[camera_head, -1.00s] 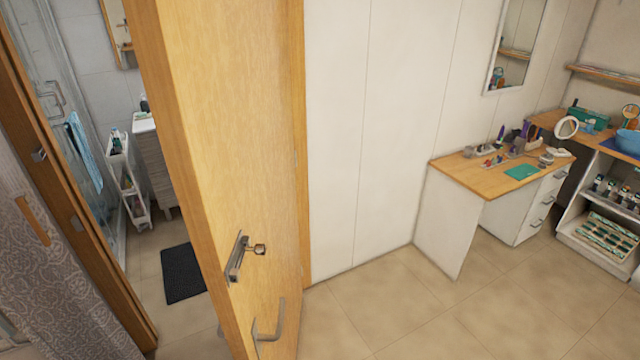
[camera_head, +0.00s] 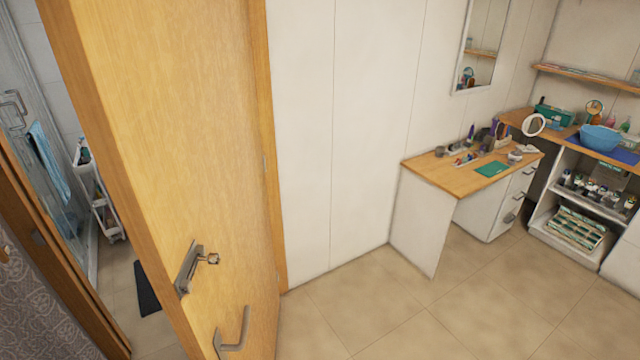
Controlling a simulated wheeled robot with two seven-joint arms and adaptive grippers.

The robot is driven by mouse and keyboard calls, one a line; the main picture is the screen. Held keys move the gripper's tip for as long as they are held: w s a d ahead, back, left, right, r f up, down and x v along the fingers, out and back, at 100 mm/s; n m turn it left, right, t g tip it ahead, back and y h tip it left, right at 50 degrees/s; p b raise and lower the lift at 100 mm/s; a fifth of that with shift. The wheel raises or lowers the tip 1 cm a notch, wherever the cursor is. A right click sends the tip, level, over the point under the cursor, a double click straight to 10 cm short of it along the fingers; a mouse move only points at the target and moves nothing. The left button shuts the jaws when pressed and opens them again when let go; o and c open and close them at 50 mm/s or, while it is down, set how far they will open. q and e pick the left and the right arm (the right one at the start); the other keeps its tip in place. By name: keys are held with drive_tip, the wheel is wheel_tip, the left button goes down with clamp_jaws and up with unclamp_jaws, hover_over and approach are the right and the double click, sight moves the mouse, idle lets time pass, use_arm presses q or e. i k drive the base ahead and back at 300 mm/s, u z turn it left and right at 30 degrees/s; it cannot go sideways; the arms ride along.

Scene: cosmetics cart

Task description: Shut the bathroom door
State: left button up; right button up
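The wooden bathroom door (camera_head: 185,130) stands open, swung out into the room, with its free edge toward me. A metal lock plate with a key (camera_head: 193,265) is on its face, and a lever handle (camera_head: 234,338) sits below it near the bottom of the view. The wooden door frame (camera_head: 60,262) is at the left, with a gap between it and the door. Neither of my grippers is in view.
Through the gap show a glass shower, a blue towel (camera_head: 50,160), a white shelf cart (camera_head: 103,205) and a dark mat (camera_head: 147,288). A desk (camera_head: 440,174) and shelves stand at the right. The tiled floor (camera_head: 400,325) between is clear.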

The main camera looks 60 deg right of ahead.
sight(162, 93)
drive_tip(key=z, duration=1.45)
drive_tip(key=i, duration=0.1)
drive_tip(key=z, duration=0.1)
